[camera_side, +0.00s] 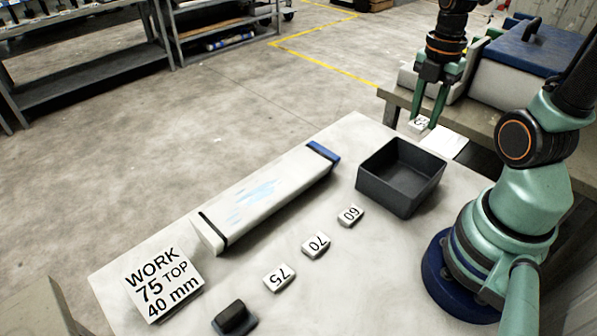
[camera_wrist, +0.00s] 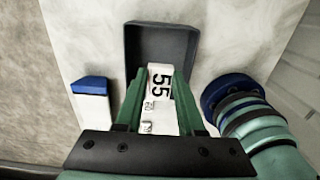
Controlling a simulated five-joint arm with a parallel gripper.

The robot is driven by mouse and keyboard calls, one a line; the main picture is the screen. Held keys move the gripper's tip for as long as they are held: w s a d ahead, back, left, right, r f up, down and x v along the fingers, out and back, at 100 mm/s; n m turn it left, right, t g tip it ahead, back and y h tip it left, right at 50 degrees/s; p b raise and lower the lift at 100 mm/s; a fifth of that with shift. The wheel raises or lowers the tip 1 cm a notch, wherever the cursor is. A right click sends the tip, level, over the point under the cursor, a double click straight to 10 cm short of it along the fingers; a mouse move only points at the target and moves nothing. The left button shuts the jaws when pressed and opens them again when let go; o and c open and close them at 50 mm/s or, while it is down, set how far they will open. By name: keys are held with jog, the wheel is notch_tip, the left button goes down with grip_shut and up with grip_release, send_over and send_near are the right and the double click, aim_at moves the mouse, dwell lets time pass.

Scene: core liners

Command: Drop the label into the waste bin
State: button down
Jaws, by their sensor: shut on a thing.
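The label also shows between the fingertips in the side view (camera_side: 417,125). It is held in the air, well above the table. The waste bin is a dark grey open box (camera_side: 398,190) on the table, and its visible inside looks empty. In the wrist view the label overlaps the near part of the bin (camera_wrist: 137,40). In the side view it appears above the bin's far right rim.
White labels marked 60 (camera_side: 350,215), 70 (camera_side: 315,244) and 75 (camera_side: 279,277) lie in a row on the table. A long pale core liner (camera_side: 265,195) with a blue end lies beside them. A work sign (camera_side: 163,283) and a dark stamp-like block (camera_side: 234,318) are nearer.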

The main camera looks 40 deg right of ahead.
aim_at(423, 119)
jog(key=shift+f, duration=1.75)
jog(key=shift+c, duration=2.2)
grip_release()
jog(key=shift+r, duration=0.15)
notch_tip(423, 119, up, 12)
